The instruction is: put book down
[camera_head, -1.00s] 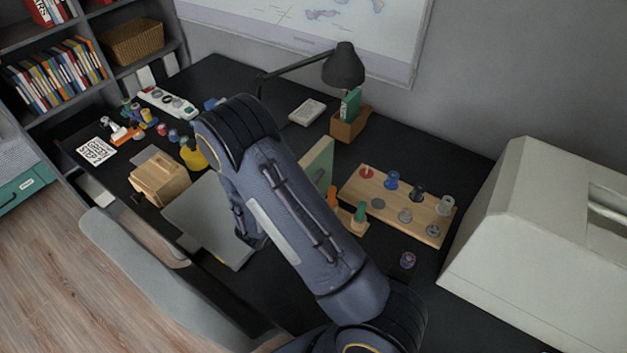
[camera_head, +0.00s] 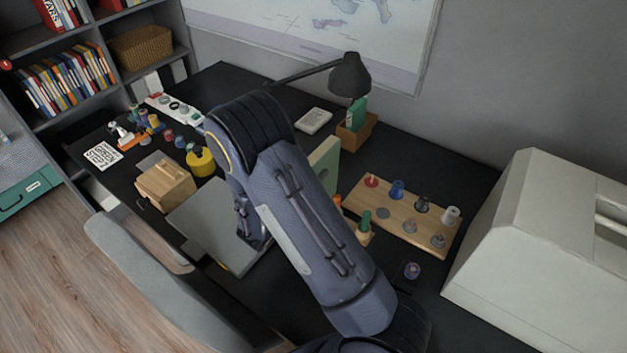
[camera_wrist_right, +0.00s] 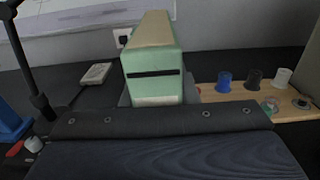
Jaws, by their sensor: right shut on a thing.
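A pale green book (camera_head: 325,160) stands upright just beyond my right forearm in the head view. In the right wrist view the book (camera_wrist_right: 152,62) is mint green with a black bar on its face and a tan top. My right gripper (camera_wrist_right: 158,92) is shut on the book's lower part. My forearm hides the gripper in the head view. The dark desk (camera_head: 290,300) lies below. I cannot tell whether the book touches the desk. My left gripper is not in view.
A wooden rack of spools (camera_head: 400,215) is right of the book, with a large pale case (camera_head: 550,240) farther right. Behind stand a lamp (camera_head: 350,75) and a wooden holder (camera_head: 355,133). A grey laptop-like slab (camera_head: 215,225) and wooden box (camera_head: 165,185) lie left.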

